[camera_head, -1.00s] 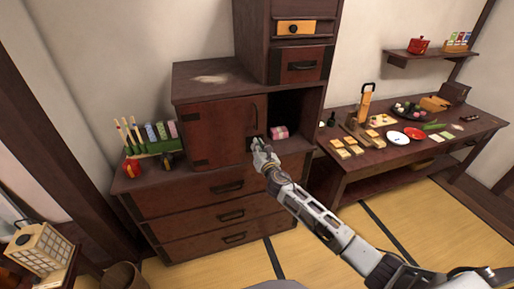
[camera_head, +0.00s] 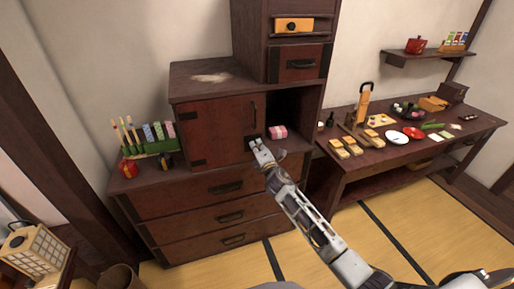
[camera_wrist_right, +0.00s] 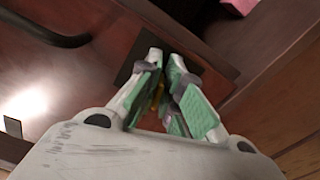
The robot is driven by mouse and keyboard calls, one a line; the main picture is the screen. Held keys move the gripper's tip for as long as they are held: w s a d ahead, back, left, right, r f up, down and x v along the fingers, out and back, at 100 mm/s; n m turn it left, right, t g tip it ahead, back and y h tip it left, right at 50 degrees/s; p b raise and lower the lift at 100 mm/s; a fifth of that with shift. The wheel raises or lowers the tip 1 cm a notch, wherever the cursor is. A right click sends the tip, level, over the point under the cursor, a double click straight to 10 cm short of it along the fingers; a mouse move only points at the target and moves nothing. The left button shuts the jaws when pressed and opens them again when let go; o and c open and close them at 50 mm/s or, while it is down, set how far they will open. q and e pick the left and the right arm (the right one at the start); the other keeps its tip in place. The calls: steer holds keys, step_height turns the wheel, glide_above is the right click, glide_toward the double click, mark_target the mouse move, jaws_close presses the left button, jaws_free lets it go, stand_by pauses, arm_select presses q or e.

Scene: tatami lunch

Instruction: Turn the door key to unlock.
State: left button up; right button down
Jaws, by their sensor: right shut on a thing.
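The dark red cabinet door (camera_head: 212,130) is closed, with a black vertical handle (camera_head: 254,117) that also shows in the right wrist view (camera_wrist_right: 62,40). My right gripper (camera_head: 255,143) is at the door's lower right corner, below the handle. In the right wrist view its fingers (camera_wrist_right: 166,62) are close together in front of a dark lock plate (camera_wrist_right: 203,68). A small strip of the gold key (camera_wrist_right: 157,96) shows between them; the fingers hide most of it. The gripper is shut on it. My left gripper is out of view.
An open compartment right of the door holds a pink bundle (camera_head: 277,132). Drawers (camera_head: 225,187) lie below. A green rack (camera_head: 155,148) with colourful items stands left on the ledge. A low table (camera_head: 395,150) with food stands right. Tatami in front is clear.

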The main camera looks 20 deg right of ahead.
steer(key=shift+f+m, duration=0.15)
steer(key=shift+m, duration=0.65)
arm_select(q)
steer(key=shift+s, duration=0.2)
arm_select(e)
steer(key=shift+m, duration=0.8)
steer(key=c, duration=1.6)
jaws_free()
steer(key=shift+d, duration=0.1)
steer(key=shift+c, duration=0.2)
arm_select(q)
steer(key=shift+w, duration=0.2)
arm_select(e)
steer(key=s, duration=1.2)
steer(key=shift+d, duration=0.2)
